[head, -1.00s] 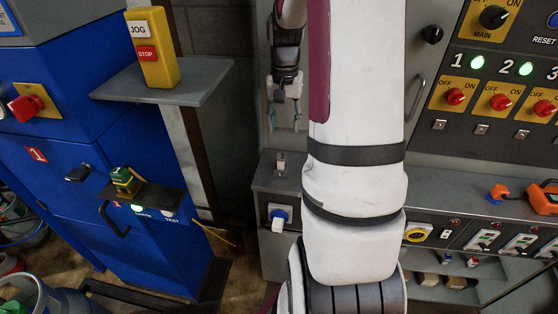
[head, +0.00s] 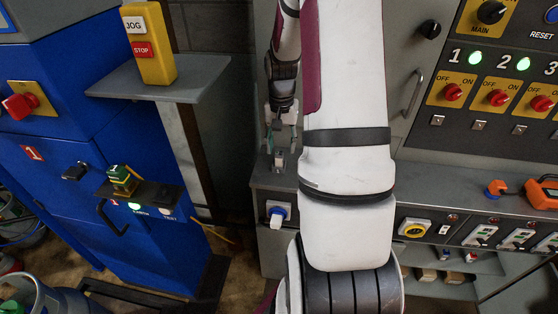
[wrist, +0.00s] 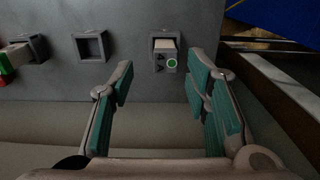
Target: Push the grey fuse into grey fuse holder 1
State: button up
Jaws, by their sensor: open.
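My gripper (head: 280,146), with teal pads, points down and is open and empty just above the grey cabinet top. In the wrist view its fingers (wrist: 162,78) are spread wide, nearer to the camera than the grey fuse. The grey fuse (wrist: 165,43), with a pale top, stands in a dark square holder (wrist: 153,38), ahead of and between the fingertips. A face marked with dark arrows and a green dot shows in front of it. In the head view the fuse (head: 280,158) is small below the fingers. How deep it sits, and the holder's number, I cannot tell.
An empty square holder (wrist: 91,46) lies left of the fuse. Farther left is a filled holder (wrist: 36,47) with a red and green piece beside it. A blue-and-white plug (head: 278,213) sticks out of the cabinet front. The blue machine (head: 60,130) stands left.

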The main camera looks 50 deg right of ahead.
aim_at(279, 153)
jog(key=shift+w+a+f, duration=0.1)
jog(key=shift+a+f, duration=0.05)
jog(key=shift+f, duration=1.15)
jog(key=shift+w+a+f, duration=0.1)
jog(key=shift+f, duration=1.2)
grip_shut()
